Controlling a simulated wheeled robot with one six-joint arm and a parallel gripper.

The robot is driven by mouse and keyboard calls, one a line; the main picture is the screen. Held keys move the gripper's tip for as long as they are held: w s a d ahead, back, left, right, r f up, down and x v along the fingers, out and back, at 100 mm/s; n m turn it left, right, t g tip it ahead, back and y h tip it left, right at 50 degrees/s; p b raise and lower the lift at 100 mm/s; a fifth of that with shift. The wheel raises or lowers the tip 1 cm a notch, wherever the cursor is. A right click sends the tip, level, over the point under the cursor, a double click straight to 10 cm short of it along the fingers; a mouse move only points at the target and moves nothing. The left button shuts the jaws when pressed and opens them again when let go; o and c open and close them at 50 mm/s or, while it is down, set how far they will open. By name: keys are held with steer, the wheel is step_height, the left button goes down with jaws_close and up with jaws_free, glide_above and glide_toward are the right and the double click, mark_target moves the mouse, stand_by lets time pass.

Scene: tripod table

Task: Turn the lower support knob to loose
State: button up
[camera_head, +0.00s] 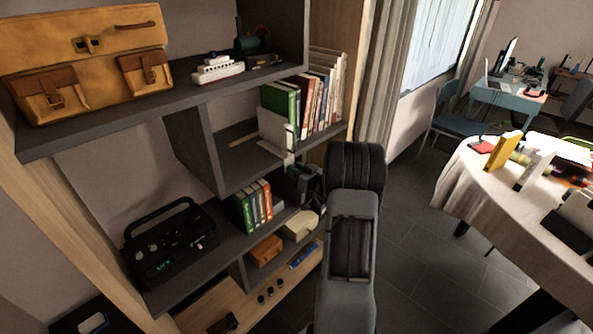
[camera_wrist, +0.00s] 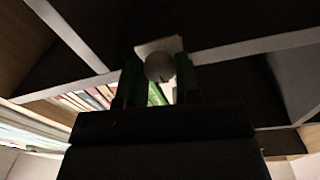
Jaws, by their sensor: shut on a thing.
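My gripper (camera_head: 304,182) is at the front edge of the middle shelf, below a white bracket (camera_head: 284,148). In the wrist view, the two dark fingers of my gripper (camera_wrist: 159,78) stand either side of a small round grey-brown knob (camera_wrist: 159,66) and are shut on it. A pale plate (camera_wrist: 158,45) shows just behind the knob, at the shelf edge. In the head view the knob is hidden or too small to make out. No marking that tells loose from tight is legible.
Upright books (camera_head: 318,95) stand on the shelf above my gripper. Green and orange binders (camera_head: 257,204), a black radio (camera_head: 170,240) and an orange box (camera_head: 265,250) sit lower. A cloth-covered round table (camera_head: 470,185) stands at right. The floor between is clear.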

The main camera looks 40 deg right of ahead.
steer(key=shift+f+b, duration=0.1)
steer(key=shift+b, duration=0.4)
steer(key=n+y+b, duration=0.1)
steer(key=n+b, duration=2.1)
steer(key=b, duration=0.4)
steer(key=shift+f, duration=0.1)
steer(key=shift+n, duration=0.4)
steer(key=o, duration=0.9)
steer(key=shift+s, duration=0.1)
steer(key=s+d, duration=0.1)
steer(key=s, duration=0.8)
steer(key=s+d, duration=0.1)
steer(key=s, duration=0.3)
steer(key=shift+s+d+f+p, duration=0.2)
steer(key=shift+d+p, duration=0.15)
steer(key=shift+p, duration=0.05)
